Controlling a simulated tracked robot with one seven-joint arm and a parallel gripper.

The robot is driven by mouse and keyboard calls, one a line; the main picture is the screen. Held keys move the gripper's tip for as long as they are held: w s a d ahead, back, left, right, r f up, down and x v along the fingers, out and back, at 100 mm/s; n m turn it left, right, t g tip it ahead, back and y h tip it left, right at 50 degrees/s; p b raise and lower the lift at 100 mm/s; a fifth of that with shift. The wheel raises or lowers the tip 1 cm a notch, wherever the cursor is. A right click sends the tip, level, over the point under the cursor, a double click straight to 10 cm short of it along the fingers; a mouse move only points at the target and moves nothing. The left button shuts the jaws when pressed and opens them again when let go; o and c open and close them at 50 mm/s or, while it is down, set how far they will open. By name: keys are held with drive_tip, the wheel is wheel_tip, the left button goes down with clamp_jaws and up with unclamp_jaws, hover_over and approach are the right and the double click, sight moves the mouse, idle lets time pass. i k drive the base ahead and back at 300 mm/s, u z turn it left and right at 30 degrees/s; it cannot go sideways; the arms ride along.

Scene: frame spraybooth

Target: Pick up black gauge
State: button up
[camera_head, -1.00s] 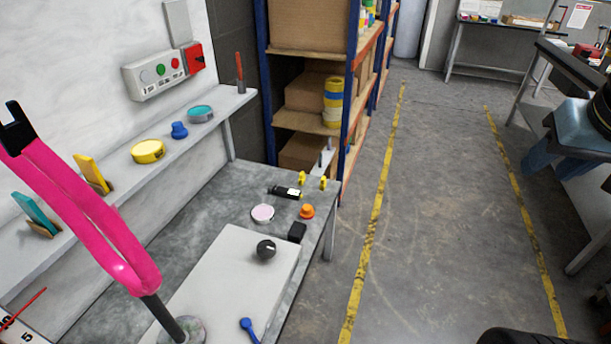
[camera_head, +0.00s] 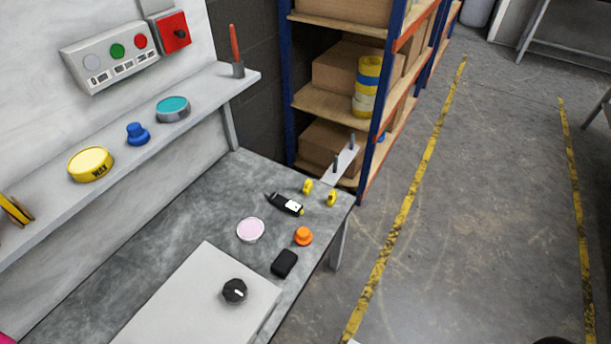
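The black gauge (camera_head: 287,204) lies flat on the grey worktable, near its far right end. It is a small dark handheld device with a white patch on its face and a thin dark tip on its left. Nothing covers it. My gripper is not in view.
Around the gauge are two small yellow pieces (camera_head: 319,193), a pink-topped round tin (camera_head: 250,230), an orange knob (camera_head: 303,236) and a black block (camera_head: 284,263). A white box (camera_head: 190,310) with a black knob (camera_head: 234,291) is nearer. A blue-framed shelf (camera_head: 378,120) stands behind; floor at right is clear.

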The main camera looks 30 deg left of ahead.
sight(290, 206)
drive_tip(key=u, duration=0.5)
drive_tip(key=i, duration=1.15)
drive_tip(key=u, duration=0.75)
drive_tip(key=k, duration=0.85)
drive_tip(key=u, duration=0.25)
drive_tip(key=i, duration=0.85)
drive_tip(key=z, duration=0.1)
